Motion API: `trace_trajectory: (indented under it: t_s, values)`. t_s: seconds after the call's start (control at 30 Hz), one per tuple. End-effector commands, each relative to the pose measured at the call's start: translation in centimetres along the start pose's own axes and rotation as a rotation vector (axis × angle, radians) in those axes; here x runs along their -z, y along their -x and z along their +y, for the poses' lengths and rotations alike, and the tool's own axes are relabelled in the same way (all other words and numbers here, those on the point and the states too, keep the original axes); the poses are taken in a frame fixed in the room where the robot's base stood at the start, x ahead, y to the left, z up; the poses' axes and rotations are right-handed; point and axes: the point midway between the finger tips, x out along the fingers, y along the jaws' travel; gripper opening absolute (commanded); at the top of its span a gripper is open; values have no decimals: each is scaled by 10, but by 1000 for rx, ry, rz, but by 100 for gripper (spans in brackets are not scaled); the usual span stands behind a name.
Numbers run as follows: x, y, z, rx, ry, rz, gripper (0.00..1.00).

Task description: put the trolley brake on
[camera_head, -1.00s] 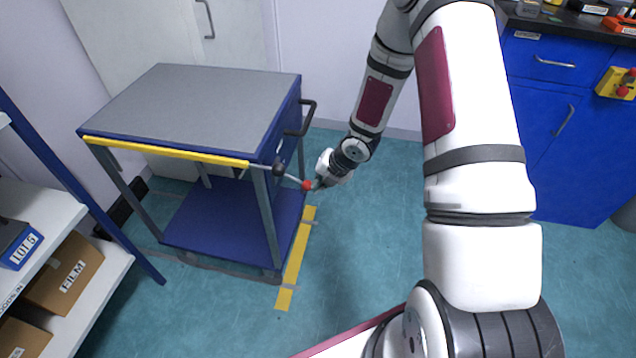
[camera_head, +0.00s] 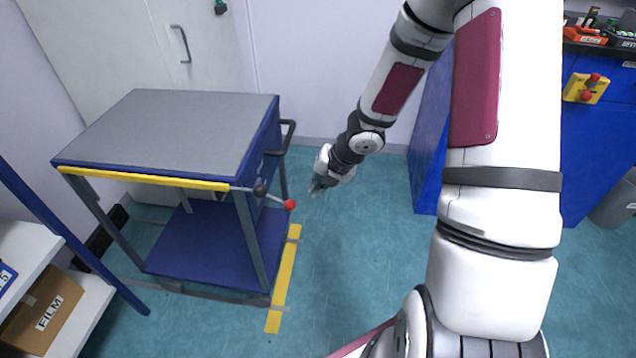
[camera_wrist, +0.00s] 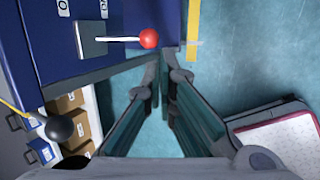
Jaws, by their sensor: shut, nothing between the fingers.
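The trolley (camera_head: 180,130) has a grey top, a blue body and a yellow strip along its front edge. Its brake lever ends in a red knob (camera_head: 290,205) and reaches out from the right side, sloping slightly down. In the wrist view the red knob (camera_wrist: 149,39) sits on a pale rod from a grey plate, just beyond and left of the fingers. My gripper (camera_head: 314,191) is shut and empty, right of the knob and apart from it. It fills the lower middle of the wrist view (camera_wrist: 163,85). A dark ball (camera_head: 260,187) sits by the lever's base.
A black handle (camera_head: 290,135) sticks out from the trolley's right side. A yellow floor strip (camera_head: 284,280) lies along that side. Shelves with a FILM box (camera_head: 45,310) stand at left, blue cabinets (camera_head: 590,150) at right. The floor between is clear.

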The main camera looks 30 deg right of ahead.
Motion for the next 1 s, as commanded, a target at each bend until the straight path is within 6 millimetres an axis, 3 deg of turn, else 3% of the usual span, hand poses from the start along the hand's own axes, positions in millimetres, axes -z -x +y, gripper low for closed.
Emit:
trace_trajectory:
  t_s: [0.3, 1.0]
  values:
    - [1, 17, 0, 1, 0, 1, 0]
    - [-3, 25, 1, 17, -21, -18, 0]
